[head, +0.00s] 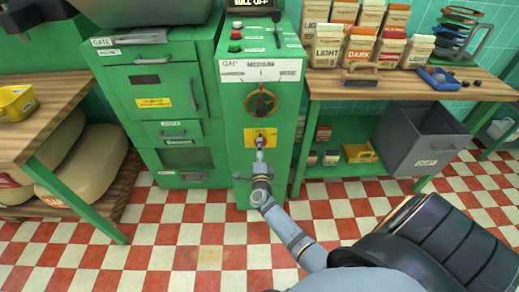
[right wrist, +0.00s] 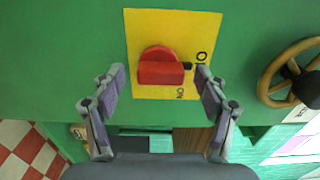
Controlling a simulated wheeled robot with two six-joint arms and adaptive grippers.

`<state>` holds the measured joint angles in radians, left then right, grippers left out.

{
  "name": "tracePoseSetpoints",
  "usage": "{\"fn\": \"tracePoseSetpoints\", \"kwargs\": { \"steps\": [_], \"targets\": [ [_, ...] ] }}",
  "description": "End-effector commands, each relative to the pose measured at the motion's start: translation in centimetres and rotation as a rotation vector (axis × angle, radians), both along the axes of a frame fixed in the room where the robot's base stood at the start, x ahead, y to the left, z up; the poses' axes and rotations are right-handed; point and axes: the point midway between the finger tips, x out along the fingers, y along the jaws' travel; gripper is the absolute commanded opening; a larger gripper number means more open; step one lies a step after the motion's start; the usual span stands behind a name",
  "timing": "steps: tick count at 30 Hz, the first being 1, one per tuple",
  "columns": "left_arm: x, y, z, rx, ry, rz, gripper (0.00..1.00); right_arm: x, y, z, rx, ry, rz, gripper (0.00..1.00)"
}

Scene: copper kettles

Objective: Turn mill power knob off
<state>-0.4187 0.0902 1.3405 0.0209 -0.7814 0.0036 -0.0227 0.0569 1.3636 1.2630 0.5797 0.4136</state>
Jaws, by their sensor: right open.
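The mill (head: 262,80) is a tall green cabinet with a yellow plate (head: 250,150) low on its front. In the right wrist view the plate (right wrist: 205,25) carries a red knob (right wrist: 162,68) with a black tip pointing right in the picture. Small black lettering is beside and below the knob, partly hard to read. My right gripper (head: 260,142) is at the plate in the head view and covers much of the knob. In the wrist view the right gripper (right wrist: 159,75) is open, with one finger on each side of the knob; the right fingertip is close to the black tip. Contact is unclear. My left gripper is not in view.
A dial (head: 261,103) sits above the plate; a wooden handwheel (right wrist: 290,72) shows in the wrist view. Green drawers (head: 160,105) stand left. At right, a wooden bench (head: 420,90) holds bags, with a grey bin (head: 420,140) below. The checkered floor in front is open.

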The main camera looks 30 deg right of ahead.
Motion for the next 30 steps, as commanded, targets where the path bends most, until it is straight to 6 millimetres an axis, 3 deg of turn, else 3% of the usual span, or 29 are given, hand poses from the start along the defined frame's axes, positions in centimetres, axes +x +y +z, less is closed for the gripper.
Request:
{"fn": "tracePoseSetpoints", "kwargs": {
  "steps": [9,13,18,30],
  "targets": [
    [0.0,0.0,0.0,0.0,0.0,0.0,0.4,-6.5,3.9,-0.1,0.004,0.002,-0.001,0.74],
    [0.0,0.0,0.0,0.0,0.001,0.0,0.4,-8.3,5.1,-0.1,0.002,0.002,-0.001,0.74],
    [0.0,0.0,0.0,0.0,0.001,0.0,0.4,-9.4,5.7,0.0,0.001,0.001,-0.001,0.74],
    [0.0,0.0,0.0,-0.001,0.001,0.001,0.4,-9.4,5.7,0.0,0.0,0.0,-0.001,0.74]
  ]
}}
